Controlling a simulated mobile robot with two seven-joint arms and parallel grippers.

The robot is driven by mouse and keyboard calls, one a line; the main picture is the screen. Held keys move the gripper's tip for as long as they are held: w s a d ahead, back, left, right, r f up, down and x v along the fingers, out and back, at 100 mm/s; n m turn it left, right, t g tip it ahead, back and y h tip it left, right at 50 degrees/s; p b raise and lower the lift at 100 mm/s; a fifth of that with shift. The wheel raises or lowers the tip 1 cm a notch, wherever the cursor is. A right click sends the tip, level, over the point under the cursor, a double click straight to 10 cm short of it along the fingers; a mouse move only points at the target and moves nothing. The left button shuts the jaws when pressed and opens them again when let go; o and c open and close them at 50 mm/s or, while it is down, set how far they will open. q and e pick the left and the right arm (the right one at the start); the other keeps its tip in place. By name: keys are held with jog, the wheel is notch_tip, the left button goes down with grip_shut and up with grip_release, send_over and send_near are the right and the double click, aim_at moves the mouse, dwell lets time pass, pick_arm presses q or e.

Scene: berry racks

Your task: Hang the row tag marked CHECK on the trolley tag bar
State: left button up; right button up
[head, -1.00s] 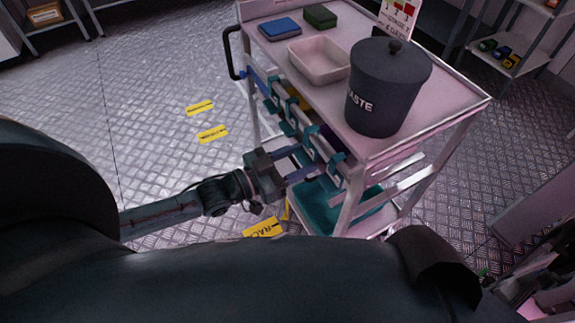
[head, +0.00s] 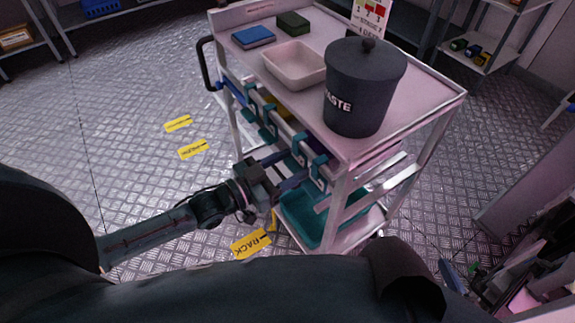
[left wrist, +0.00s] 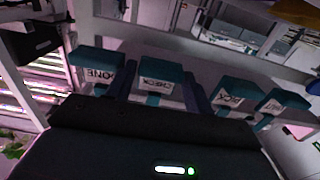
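The CHECK tag (left wrist: 158,90), a white card under a teal top, hangs in a row with several similar tags, between DONE (left wrist: 97,75) and PICK (left wrist: 232,95) in the left wrist view. The lettering appears upside down there. In the head view, the row of teal tag tops (head: 298,150) runs along the trolley's left side. My left gripper (head: 292,168) is at this row, its blue fingers on either side of the CHECK tag. Whether they press on it is unclear. My right gripper (head: 458,278) shows only partly at lower right; its fingers are unclear.
The trolley's top (head: 425,90) carries a dark WASTE bin (head: 362,85), a pale tray (head: 296,72), a blue box (head: 254,37) and a green box (head: 293,22). A teal tray (head: 300,218) is on its lower shelf. Open floor (head: 130,120) lies to the left.

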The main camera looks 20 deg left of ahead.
pick_arm(q)
jog(key=o, duration=0.4)
pick_arm(e)
jog(key=shift+w, duration=0.1)
pick_arm(q)
jog(key=shift+s, duration=0.1)
jog(key=p+v, duration=0.1)
jog(key=v, duration=1.2)
pick_arm(e)
jog(key=shift+w+a+f, duration=0.15)
jog(key=shift+w+a, duration=0.1)
jog(key=shift+a, duration=0.05)
